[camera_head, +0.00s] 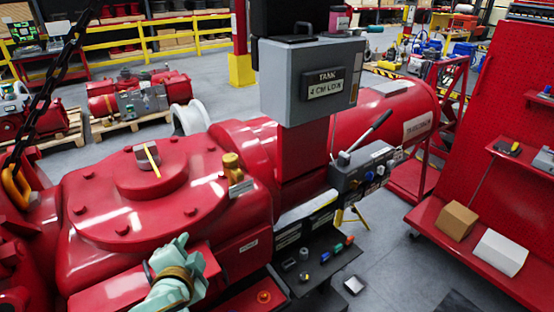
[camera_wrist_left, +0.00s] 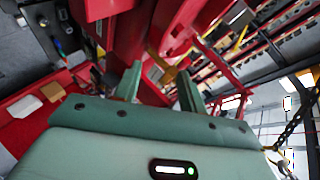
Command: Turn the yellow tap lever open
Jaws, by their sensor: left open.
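My left gripper (camera_head: 168,260) is teal and shows low in the head view, in front of the red actuator body (camera_head: 240,258). A brass-yellow curved piece (camera_head: 177,274), which looks like the tap lever, shows against the gripper there. In the left wrist view a yellow-brown lever piece (camera_wrist_left: 168,72) lies between and just beyond the fingertips of the open left gripper (camera_wrist_left: 160,85). I cannot tell whether the fingers touch it. The gripper and wrist hide part of the lever in the head view. My right gripper is not in view.
A grey control box (camera_head: 310,85) stands on a red post behind the actuator. A lever panel (camera_head: 360,170) and a tool tray (camera_head: 325,262) are at the right. A chain (camera_head: 48,85) hangs at the left. A red shelf cart (camera_head: 470,250) holds boxes.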

